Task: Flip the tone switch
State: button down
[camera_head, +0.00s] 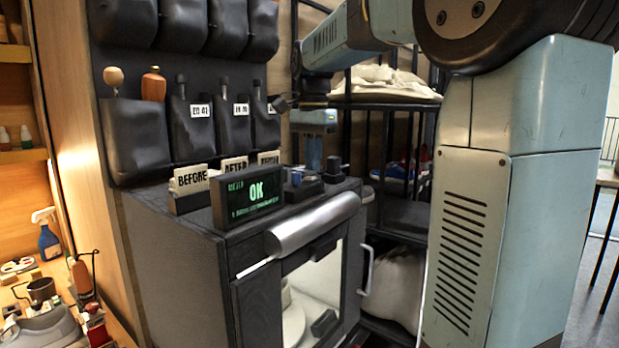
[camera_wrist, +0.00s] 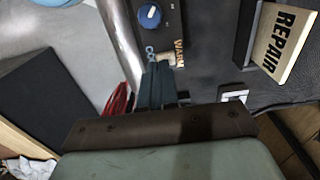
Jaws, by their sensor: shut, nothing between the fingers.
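The tone switch's panel (camera_wrist: 172,18) is dark and carries the labels COOL and WARM (camera_wrist: 179,52) beside my fingertips. The switch itself is hidden or too small to make out there, so its position cannot be told. My gripper (camera_wrist: 158,68) is shut and empty, with its teal fingertips right at these labels; whether they touch anything cannot be told. In the head view my gripper (camera_head: 313,167) points down over the small control panel on top of the dark cabinet (camera_head: 165,235).
A blue knob (camera_wrist: 150,15) sits on the panel beyond my fingertips. A display (camera_head: 252,196) reading OK and card holders marked BEFORE (camera_head: 189,180) and AFTER stand to the left. A REPAIR card (camera_wrist: 281,40) stands at the right of the wrist view. A metal roll (camera_head: 312,225) lines the cabinet's front edge.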

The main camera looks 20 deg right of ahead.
aim_at(313, 177)
jog(key=shift+f, duration=0.85)
dwell(0.6)
jog(key=shift+r, duration=3.55)
jog(key=s+f+n+t, duration=0.5)
jog(key=s+f+n, duration=0.6)
jog(key=s+f, duration=0.7)
jog(key=s, duration=0.4)
jog(key=shift+s+a+f+t, duration=0.15)
jog(key=shift+s+a+t, duration=0.05)
jog(key=shift+a+t, duration=0.1)
